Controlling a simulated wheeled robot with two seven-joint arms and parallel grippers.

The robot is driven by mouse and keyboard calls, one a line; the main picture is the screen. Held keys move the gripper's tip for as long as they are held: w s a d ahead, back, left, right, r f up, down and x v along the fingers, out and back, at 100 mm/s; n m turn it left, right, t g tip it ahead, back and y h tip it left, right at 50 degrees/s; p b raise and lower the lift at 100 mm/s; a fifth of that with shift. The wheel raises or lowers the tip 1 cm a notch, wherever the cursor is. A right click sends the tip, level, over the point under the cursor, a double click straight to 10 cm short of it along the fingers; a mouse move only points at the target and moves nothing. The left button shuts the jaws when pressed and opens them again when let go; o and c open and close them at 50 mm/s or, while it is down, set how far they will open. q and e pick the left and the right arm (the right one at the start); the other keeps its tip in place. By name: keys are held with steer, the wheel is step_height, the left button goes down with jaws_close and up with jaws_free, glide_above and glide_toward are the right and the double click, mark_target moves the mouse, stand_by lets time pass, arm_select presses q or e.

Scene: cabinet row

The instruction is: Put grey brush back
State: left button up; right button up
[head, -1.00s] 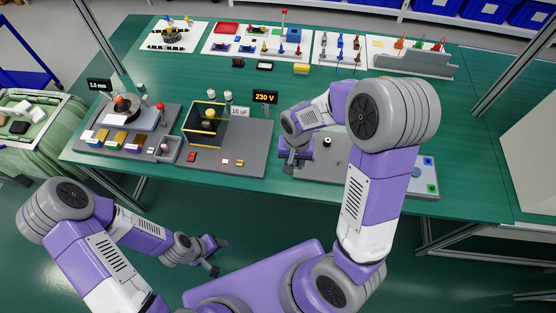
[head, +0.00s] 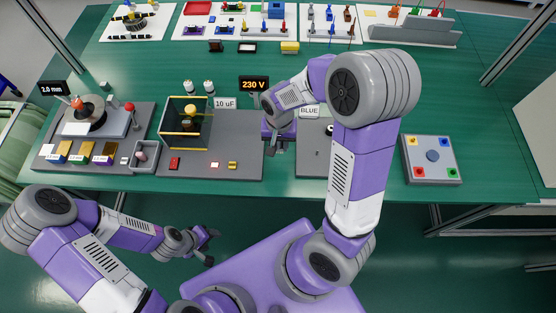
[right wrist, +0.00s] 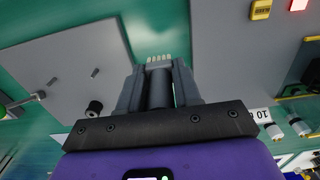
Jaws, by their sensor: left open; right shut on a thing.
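My right gripper (head: 279,140) is over the green bench, at the gap between the capacitor board and the grey panel to its right. In the right wrist view its fingers (right wrist: 158,88) are shut on a dark grey piece with a pale, bristle-like end (right wrist: 159,58), which looks like the grey brush. The brush cannot be made out in the head view. My left gripper (head: 206,246) is open and empty, low in front of the bench and clear of it.
The capacitor board (head: 212,160) carries a yellow-edged box (head: 184,122). A grey panel (head: 310,160) with a BLUE label lies partly behind my right arm. A button box (head: 432,160) stands right. White mats (head: 330,38) with small upright items lie at the back.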

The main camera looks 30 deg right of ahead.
step_height(320, 180, down, 8)
steer(key=shift+w+f+b, duration=0.1)
steer(key=shift+f+b, duration=0.05)
steer(key=shift+b, duration=1)
steer(key=o, duration=0.6)
steer(key=shift+f, duration=0.1)
steer(key=o, duration=0.4)
steer(key=shift+o, duration=0.2)
step_height(320, 180, up, 12)
steer(key=p, duration=0.3)
steer(key=shift+r+p, duration=0.25)
steer(key=shift+p, duration=0.15)
